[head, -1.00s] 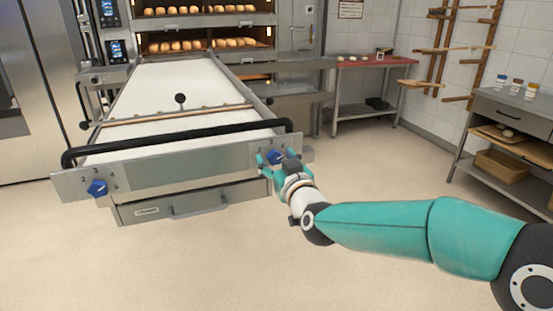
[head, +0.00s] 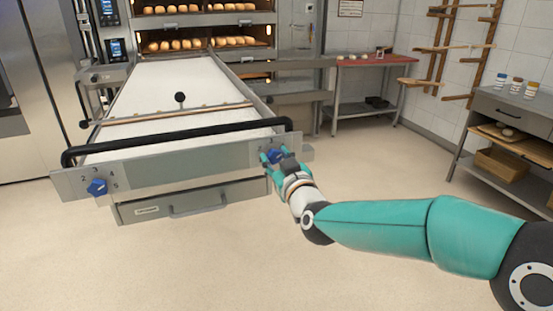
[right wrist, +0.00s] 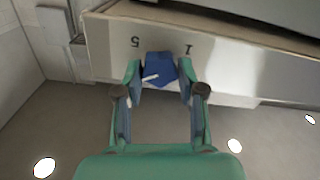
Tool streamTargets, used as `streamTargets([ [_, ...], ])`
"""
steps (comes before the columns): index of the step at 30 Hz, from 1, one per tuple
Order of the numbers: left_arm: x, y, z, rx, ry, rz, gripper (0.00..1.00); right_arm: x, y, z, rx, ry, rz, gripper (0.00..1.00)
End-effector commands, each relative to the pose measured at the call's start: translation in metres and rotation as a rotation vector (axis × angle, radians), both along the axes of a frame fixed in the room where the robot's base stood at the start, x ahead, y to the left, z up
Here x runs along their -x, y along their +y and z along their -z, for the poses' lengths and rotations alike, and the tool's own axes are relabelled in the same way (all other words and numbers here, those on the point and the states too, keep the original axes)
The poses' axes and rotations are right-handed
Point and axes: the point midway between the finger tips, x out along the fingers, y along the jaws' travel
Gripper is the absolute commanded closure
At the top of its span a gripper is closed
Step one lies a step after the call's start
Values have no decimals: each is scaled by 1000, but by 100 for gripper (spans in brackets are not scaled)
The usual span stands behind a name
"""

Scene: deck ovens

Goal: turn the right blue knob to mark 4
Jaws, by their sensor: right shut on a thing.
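The right blue knob (head: 274,156) sits at the right end of the metal front panel (head: 190,172). My right gripper (head: 274,160) is at this knob, its fingers on either side. In the right wrist view the knob (right wrist: 160,68) is between the fingertips of the gripper (right wrist: 159,76), which is shut on it. A white pointer line on the knob slants toward the left of that view. The figures 5 and 1 show upside down on the panel there; the other marks are hidden or unclear. My left gripper is not in view.
The left blue knob (head: 97,187) is at the panel's other end. A black bar (head: 180,141) runs just above the panel, with a white loading belt (head: 165,88) behind. A drawer (head: 185,202) hangs below. The floor in front is clear.

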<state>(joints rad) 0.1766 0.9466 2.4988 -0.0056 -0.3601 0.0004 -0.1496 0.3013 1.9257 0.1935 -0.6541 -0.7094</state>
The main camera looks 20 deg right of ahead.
Motion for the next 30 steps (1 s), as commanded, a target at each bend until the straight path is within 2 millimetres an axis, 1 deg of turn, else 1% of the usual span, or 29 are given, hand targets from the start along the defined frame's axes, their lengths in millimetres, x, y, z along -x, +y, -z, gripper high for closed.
streamTargets([
  [4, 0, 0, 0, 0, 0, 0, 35, 0, 0, 1, -1, 1, -1, 96],
  [5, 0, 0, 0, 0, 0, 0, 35, 0, 0, 1, -1, 2, -1, 56],
  [6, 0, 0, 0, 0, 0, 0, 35, 0, 0, 1, -1, 2, -1, 50],
  [9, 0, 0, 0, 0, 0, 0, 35, 0, 0, 1, -2, 1, -1, 36],
  [18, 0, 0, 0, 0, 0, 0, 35, 1, 0, 0, -2, 1, 0, 36],
  [22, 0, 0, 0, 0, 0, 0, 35, 7, 0, 0, -2, 0, 0, 36],
  [26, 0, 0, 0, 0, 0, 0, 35, 24, -1, 0, -2, 1, -1, 36],
  [30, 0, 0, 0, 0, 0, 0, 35, 52, -1, 0, -3, 0, -1, 36],
])
